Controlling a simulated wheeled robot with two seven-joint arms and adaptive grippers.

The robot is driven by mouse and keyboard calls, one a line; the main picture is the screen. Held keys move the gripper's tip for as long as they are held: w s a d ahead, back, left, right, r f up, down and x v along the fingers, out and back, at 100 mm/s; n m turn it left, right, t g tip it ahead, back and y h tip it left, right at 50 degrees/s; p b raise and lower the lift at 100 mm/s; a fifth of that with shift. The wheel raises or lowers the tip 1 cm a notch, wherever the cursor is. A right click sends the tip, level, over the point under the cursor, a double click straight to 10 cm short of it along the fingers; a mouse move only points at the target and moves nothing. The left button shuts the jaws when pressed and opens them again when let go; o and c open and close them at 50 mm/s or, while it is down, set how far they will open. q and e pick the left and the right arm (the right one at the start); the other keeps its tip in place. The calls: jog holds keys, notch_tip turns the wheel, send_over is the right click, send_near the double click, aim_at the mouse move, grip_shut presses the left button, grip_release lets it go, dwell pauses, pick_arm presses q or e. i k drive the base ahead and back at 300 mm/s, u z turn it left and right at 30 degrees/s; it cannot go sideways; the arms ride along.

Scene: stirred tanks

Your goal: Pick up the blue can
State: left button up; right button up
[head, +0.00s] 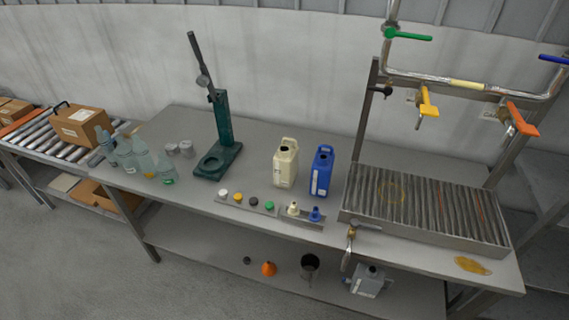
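The blue can (322,172) is a jerrycan with a handle on top and a pale label on its front. It stands upright on the grey workbench (262,136), just left of the slatted metal drain grate. A cream can (285,163) of similar shape stands close to its left, with a small gap between them. Neither of my grippers shows in the head view, and nothing is touching the blue can.
Caps and small nozzles (315,214) line the bench front before the cans. A green press stand (218,140) and clear bottles (142,155) are left. The slatted grate (425,206) and pipes with coloured valves (427,102) are right.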

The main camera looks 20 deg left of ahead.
aim_at(322, 165)
jog(key=u, duration=0.5)
jog(key=k, duration=0.6)
jog(key=u, duration=1.1)
jog(key=i, duration=1.45)
jog(key=z, duration=0.5)
